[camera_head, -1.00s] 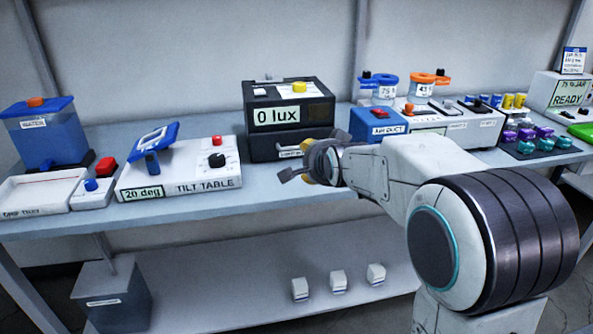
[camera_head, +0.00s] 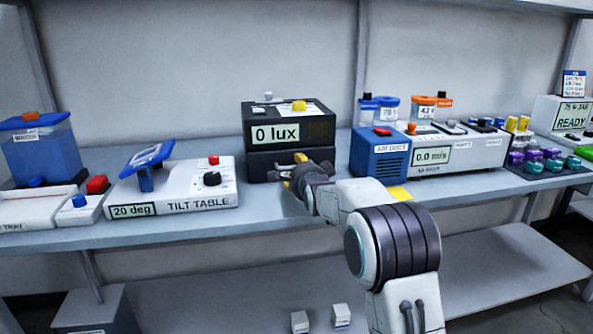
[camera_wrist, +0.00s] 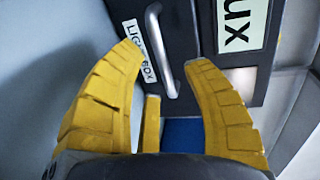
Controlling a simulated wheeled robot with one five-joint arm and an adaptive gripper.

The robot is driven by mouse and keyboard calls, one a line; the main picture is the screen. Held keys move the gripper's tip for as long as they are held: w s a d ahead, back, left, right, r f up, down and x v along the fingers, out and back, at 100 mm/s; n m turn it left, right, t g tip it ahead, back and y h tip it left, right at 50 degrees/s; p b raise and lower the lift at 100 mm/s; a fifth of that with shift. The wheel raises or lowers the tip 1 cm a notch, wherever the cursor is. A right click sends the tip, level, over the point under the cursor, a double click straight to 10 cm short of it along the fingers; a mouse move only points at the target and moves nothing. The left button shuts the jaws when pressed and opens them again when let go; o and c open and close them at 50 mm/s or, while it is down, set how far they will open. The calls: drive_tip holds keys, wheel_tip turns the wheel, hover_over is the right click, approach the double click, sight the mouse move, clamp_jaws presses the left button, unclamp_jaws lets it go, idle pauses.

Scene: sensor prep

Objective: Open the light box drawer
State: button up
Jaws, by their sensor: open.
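The light box (camera_head: 289,128) is a black box on the bench with a "0 lux" display and a yellow knob on top. Its drawer (camera_head: 262,165) is the lower black section, and looks shut. In the wrist view the drawer's silver bar handle (camera_wrist: 160,50) stands out from the drawer front (camera_wrist: 179,25), next to a label reading "LIGHT BOX". My gripper (camera_wrist: 168,65) is open, with yellow fingers on either side of the handle's near end. I cannot tell whether they touch it. In the head view my gripper (camera_head: 289,176) is in front of the drawer and hides part of it.
The tilt table (camera_head: 180,188) stands left of the light box. The blue air duct unit (camera_head: 379,156) stands to the right, close to my arm. The bench top (camera_head: 265,212) is bare in front of the light box. Small white boxes (camera_head: 341,315) sit on the lower shelf.

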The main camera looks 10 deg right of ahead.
drive_tip(key=shift+x, duration=1.45)
clamp_jaws()
